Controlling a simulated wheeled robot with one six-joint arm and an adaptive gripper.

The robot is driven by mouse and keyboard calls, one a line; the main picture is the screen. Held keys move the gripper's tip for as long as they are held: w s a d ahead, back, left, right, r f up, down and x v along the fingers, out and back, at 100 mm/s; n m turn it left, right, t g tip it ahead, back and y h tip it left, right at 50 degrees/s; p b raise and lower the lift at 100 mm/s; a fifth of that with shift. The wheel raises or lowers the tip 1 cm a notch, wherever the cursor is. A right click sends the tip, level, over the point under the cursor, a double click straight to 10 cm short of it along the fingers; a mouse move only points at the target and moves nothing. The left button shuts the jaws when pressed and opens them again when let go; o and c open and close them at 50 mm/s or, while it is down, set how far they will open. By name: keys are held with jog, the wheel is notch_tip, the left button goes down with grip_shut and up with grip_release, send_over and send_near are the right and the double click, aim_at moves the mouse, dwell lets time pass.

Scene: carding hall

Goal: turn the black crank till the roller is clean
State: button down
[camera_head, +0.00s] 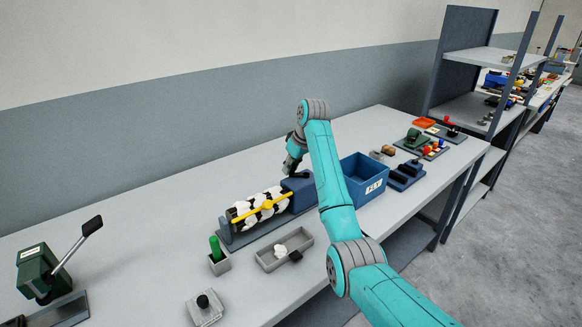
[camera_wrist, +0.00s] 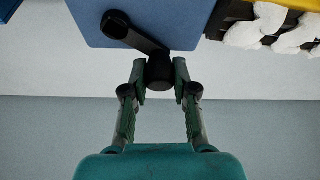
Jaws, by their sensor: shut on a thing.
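The black crank (camera_wrist: 135,35) sits on the face of a blue housing (camera_wrist: 180,12). Its arm slants from the hub to a round knob. My gripper (camera_wrist: 160,72) is shut on that knob. The roller (camera_head: 246,212) is black with white fluffy patches, and a yellow bar (camera_head: 265,205) lies across it. White tufts of the roller (camera_wrist: 270,22) also show at the top right of the wrist view. In the head view my gripper (camera_head: 290,167) is at the back of the blue housing (camera_head: 297,190), and the crank is mostly hidden there.
A grey tray (camera_head: 268,262) with a white tuft and a dark piece lies in front of the roller. A green-handled tool (camera_head: 215,248) stands in a small holder. A blue bin (camera_head: 352,187) is to the right. A green lever device (camera_head: 40,275) is at the left.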

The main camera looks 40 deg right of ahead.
jog(key=shift+w+d+m+h, duration=0.2)
jog(key=shift+w+m+h, duration=0.15)
jog(key=shift+m, duration=0.55)
jog(key=shift+w+d+m+h, duration=0.15)
jog(key=shift+d+m+h, duration=0.15)
jog(key=shift+m, duration=0.35)
jog(key=shift+w+d+m+h, duration=0.15)
jog(key=shift+d+m, duration=0.1)
jog(key=shift+m, duration=0.4)
jog(key=c, duration=0.9)
grip_release()
jog(key=shift+r, duration=0.15)
jog(key=v, duration=1.1)
jog(key=shift+r, duration=0.3)
jog(key=shift+s+a, duration=0.1)
jog(key=shift+s, duration=0.05)
